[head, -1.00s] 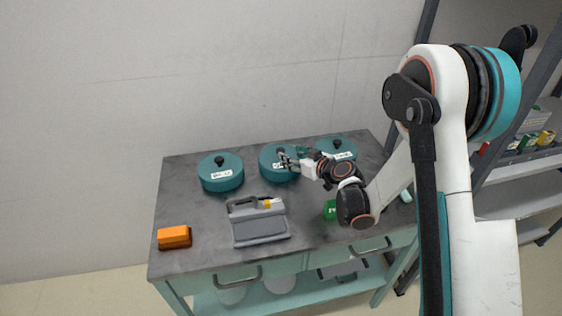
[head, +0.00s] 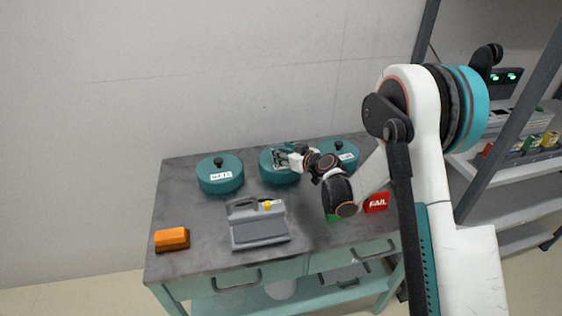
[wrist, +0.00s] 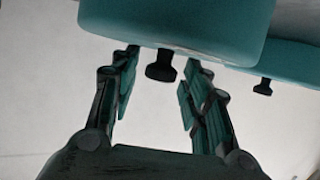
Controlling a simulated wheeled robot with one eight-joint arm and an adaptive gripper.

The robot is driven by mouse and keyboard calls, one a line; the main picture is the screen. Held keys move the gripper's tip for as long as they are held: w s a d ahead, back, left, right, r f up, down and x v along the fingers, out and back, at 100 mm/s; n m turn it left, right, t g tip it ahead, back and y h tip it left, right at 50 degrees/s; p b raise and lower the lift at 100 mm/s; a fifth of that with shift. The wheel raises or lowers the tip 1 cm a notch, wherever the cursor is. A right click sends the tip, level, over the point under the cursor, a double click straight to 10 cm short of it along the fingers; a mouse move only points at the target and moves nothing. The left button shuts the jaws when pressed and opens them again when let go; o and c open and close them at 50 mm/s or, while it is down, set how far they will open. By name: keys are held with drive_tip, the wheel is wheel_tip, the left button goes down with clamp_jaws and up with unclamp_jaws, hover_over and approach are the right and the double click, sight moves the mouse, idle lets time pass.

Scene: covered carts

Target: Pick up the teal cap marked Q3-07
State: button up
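Three round teal caps with black knobs and white labels stand in a row along the back of the table. The label on the left cap (head: 220,173) seems to end in 12. The label on the right cap (head: 340,147) is too small to read. My gripper (head: 280,158) is at the middle cap (head: 279,176) and hides its knob and label. In the wrist view, my gripper (wrist: 160,75) is open, with one finger on each side of the black knob (wrist: 161,66) of a teal cap (wrist: 175,25). I see gaps between knob and fingers. A second knobbed cap (wrist: 290,65) shows at right.
A grey case (head: 260,230) with a yellow part lies on the table (head: 200,220) in front of the caps. An orange block (head: 172,239) is at the left front. A red FAIL block (head: 376,202) and a partly hidden green block (head: 333,217) are at right. Shelving (head: 515,180) stands farther right.

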drive_tip(key=c, duration=0.7)
drive_tip(key=shift+r, duration=0.1)
